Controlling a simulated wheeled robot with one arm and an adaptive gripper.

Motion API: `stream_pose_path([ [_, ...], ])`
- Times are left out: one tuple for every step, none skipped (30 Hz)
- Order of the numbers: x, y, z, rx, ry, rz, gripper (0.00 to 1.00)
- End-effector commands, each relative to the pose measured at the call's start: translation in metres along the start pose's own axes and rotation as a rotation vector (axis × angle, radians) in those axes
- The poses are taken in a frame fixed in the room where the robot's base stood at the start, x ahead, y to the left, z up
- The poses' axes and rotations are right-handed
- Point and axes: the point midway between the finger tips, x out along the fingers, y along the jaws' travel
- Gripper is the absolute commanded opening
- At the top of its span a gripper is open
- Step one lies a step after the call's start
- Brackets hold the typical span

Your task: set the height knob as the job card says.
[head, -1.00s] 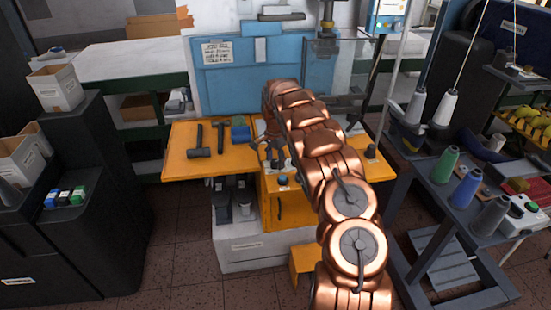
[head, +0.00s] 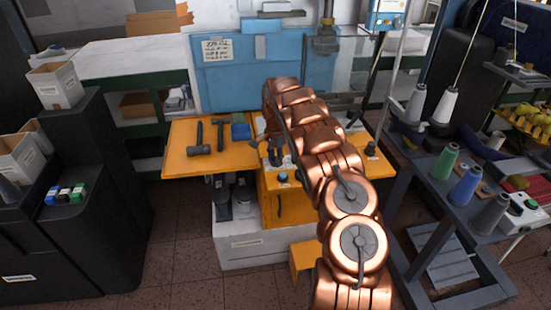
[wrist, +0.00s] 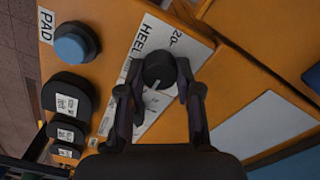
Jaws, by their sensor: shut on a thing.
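The dark round knob (wrist: 158,70) with a pale pointer line stands on a white label plate in the wrist view. The pointer slants toward the lower left of that view. In the head view my gripper (head: 272,148) is over the orange bench, and my arm hides much of the knob area. The job card (head: 218,48) is on the blue back panel; its writing is too small to read.
A blue knob (wrist: 75,44) labelled "PAD" and several dark labelled lasts (wrist: 68,95) stand left of my gripper. Two hammers (head: 208,137) and a blue block (head: 240,131) lie on the orange bench (head: 182,160). A thread stand (head: 470,175) is at right.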

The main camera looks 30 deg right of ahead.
Motion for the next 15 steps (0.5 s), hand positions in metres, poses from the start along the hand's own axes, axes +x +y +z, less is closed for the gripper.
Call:
stream_pose_path([
  [0.0008, 0.0000, 0.0002, -0.004, 0.000, 0.000, 0.00],
  [0.0012, 0.0000, 0.0001, -0.007, 0.000, 0.000, 0.00],
  [0.0018, 0.0001, 0.0001, -0.015, -0.001, 0.000, 0.00],
  [0.0023, 0.0000, 0.0000, -0.023, -0.001, 0.000, 0.00],
  [0.0029, 0.0000, 0.0002, -0.031, -0.001, 0.000, 0.00],
  [0.0036, -0.0002, 0.0006, -0.046, -0.002, 0.000, 0.00],
  [0.0043, -0.0004, 0.0011, -0.060, -0.002, 0.000, 0.00],
  [0.0051, -0.0004, 0.0012, -0.074, -0.002, 0.001, 0.00],
  [0.0058, -0.0003, 0.0013, -0.097, -0.002, 0.001, 0.00],
  [0.0063, -0.0003, 0.0014, -0.116, -0.003, 0.001, 0.00],
  [0.0068, -0.0002, 0.0013, -0.136, -0.003, 0.002, 0.00],
  [0.0073, -0.0003, 0.0016, -0.166, -0.002, 0.002, 0.00],
  [0.0075, -0.0006, 0.0019, -0.190, -0.003, 0.002, 0.00],
  [0.0074, -0.0005, 0.0014, -0.213, -0.003, 0.001, 0.00],
  [0.0073, -0.0010, 0.0018, -0.249, -0.002, 0.001, 0.00],
])
